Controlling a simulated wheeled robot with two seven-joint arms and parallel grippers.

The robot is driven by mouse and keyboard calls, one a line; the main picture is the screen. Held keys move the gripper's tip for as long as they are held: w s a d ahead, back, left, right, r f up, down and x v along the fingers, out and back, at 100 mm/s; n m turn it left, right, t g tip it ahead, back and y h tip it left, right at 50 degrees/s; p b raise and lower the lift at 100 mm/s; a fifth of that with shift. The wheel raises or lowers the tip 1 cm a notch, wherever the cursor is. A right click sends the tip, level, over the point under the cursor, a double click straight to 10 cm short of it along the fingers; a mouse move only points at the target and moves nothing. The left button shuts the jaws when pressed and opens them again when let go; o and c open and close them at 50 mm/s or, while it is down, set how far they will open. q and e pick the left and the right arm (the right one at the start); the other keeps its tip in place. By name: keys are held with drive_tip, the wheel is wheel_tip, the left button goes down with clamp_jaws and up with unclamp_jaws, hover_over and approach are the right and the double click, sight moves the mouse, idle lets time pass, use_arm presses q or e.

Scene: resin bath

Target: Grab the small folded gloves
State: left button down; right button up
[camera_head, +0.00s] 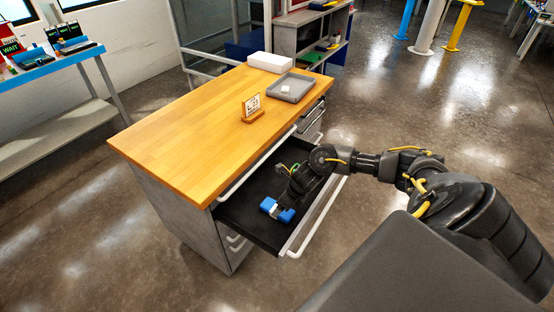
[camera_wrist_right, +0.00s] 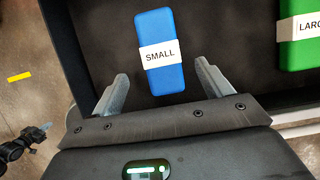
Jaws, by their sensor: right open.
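The small folded gloves are a blue bundle (camera_wrist_right: 155,75) with a white band reading "SMALL". They lie on the black floor of the open drawer (camera_head: 248,212). The blue bundle also shows in the head view (camera_head: 285,215), partly behind my right gripper. In the right wrist view my right gripper (camera_wrist_right: 160,92) is open, its two fingertips on either side of the bundle's lower end, with a gap to each side. I cannot tell how far above the drawer floor the fingertips are.
A green bundle (camera_wrist_right: 300,38) with a band reading "LARG" lies to the right in the drawer. The drawer's side walls are close by.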

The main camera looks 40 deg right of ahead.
drive_tip(key=shift+w+p+x, duration=0.2)
drive_tip(key=shift+p+x, duration=0.1)
drive_tip(key=shift+x, duration=2.3)
drive_tip(key=shift+r, duration=0.1)
drive_tip(key=c, duration=1.1)
